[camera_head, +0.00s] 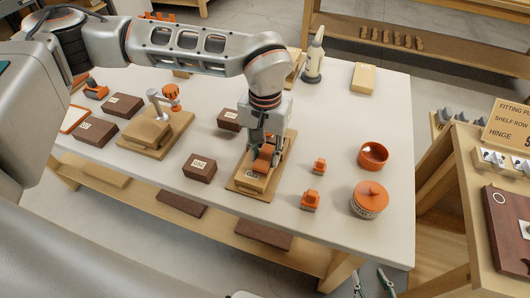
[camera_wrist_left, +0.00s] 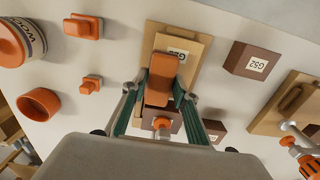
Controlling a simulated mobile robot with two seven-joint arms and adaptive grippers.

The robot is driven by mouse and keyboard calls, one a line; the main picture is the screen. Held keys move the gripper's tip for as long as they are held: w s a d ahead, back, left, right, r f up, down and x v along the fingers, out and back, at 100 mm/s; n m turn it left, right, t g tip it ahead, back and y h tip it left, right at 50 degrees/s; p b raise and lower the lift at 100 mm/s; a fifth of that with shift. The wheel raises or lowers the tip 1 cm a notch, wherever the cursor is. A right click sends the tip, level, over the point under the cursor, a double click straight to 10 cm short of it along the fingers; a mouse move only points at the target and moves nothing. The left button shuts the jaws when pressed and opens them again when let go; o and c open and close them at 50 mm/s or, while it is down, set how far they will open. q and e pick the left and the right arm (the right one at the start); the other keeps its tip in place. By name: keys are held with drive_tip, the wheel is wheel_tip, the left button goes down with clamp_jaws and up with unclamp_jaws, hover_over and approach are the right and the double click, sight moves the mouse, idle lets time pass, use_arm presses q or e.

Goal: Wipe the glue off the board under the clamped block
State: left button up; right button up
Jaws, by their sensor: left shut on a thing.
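My left gripper (camera_head: 263,150) is shut on an orange piece (camera_head: 263,158), low over a light wooden board (camera_head: 238,184) near the table's front. In the left wrist view, the orange piece (camera_wrist_left: 163,78) sits between the green-padded fingertips, above the board (camera_wrist_left: 196,50) and its label. No glue can be made out; the fingers and orange piece hide part of the board. My right gripper (camera_head: 372,283) shows only its fingertips at the bottom edge, apart and empty.
Another board (camera_head: 183,127) with a clamp (camera_head: 160,101) stands to the left. Labelled brown blocks (camera_head: 199,167) lie nearby. To the right are small orange-topped pieces (camera_head: 319,166), an orange bowl (camera_head: 373,155) and a lidded pot (camera_head: 368,201). A white bottle (camera_head: 314,58) stands behind.

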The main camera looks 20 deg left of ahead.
sight(251, 163)
use_arm(q)
drive_tip(key=shift+f+b, duration=0.3)
drive_tip(key=shift+f, duration=0.35)
idle(0.4)
drive_tip(key=shift+a+r+p, duration=0.15)
drive_tip(key=shift+a+p, duration=0.2)
drive_tip(key=shift+a, duration=0.5)
drive_tip(key=shift+a+p, duration=0.3)
drive_tip(key=shift+a, duration=0.9)
drive_tip(key=shift+d, duration=0.1)
drive_tip(key=shift+d, duration=1)
drive_tip(key=shift+d+f, duration=0.2)
drive_tip(key=shift+d, duration=0.8)
